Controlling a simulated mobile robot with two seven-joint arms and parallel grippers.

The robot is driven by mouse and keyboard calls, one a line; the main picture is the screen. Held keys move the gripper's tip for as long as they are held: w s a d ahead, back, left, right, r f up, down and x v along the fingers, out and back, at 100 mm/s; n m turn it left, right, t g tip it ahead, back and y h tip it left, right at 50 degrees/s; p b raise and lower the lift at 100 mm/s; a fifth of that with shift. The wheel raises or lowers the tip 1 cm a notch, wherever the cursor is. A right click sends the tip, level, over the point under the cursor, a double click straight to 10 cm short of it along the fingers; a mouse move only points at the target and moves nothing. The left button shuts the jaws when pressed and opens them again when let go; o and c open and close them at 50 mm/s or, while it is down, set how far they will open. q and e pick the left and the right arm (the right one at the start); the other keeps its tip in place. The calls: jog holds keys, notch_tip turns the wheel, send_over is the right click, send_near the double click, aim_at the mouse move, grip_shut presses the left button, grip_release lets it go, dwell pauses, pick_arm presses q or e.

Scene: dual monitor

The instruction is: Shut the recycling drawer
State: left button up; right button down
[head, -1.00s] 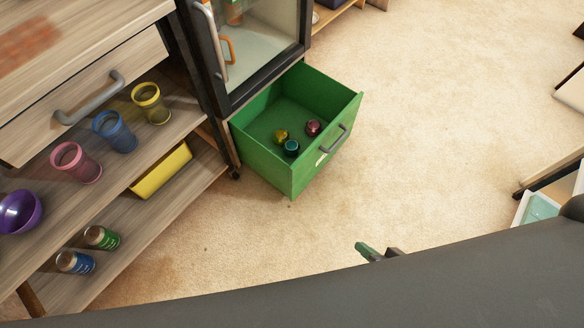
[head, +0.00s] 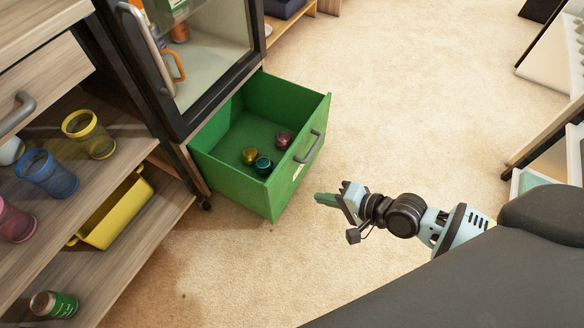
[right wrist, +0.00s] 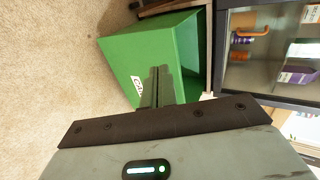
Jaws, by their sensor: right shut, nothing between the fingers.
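The green recycling drawer (head: 240,182) is pulled open under the glass-fronted cabinet, with a grey handle (head: 307,147) on its front panel. Inside lie a yellow can (head: 249,155), a teal can (head: 263,165) and a dark red can (head: 284,140). My right gripper (head: 320,198) is shut and empty, to the right of the drawer's front and apart from it in the head view. In the right wrist view the shut fingers (right wrist: 157,88) point at the green drawer (right wrist: 125,55), overlapping it; contact cannot be told. My left gripper is not in view.
The glass-door cabinet (head: 200,60) stands above the drawer. A wooden shelf unit (head: 130,150) at left holds coloured cups, a yellow bin (head: 115,210) and a green can (head: 53,304). Beige carpet (head: 400,100) is clear in front of the drawer. Furniture stands at the right edge.

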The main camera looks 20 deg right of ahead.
jog(key=b, duration=0.4)
send_near(271, 185)
notch_tip(271, 185, down, 4)
jog(key=w, duration=0.1)
jog(key=shift+w+a+r+b, duration=0.15)
jog(key=shift+w+a+b, duration=0.15)
jog(key=shift+w+a, duration=0.3)
jog(key=shift+w+a+r+b, duration=0.15)
jog(key=shift+w+a+b, duration=0.1)
jog(key=shift+w+a, duration=0.75)
jog(key=shift+w, duration=0.1)
jog(key=shift+r, duration=0.1)
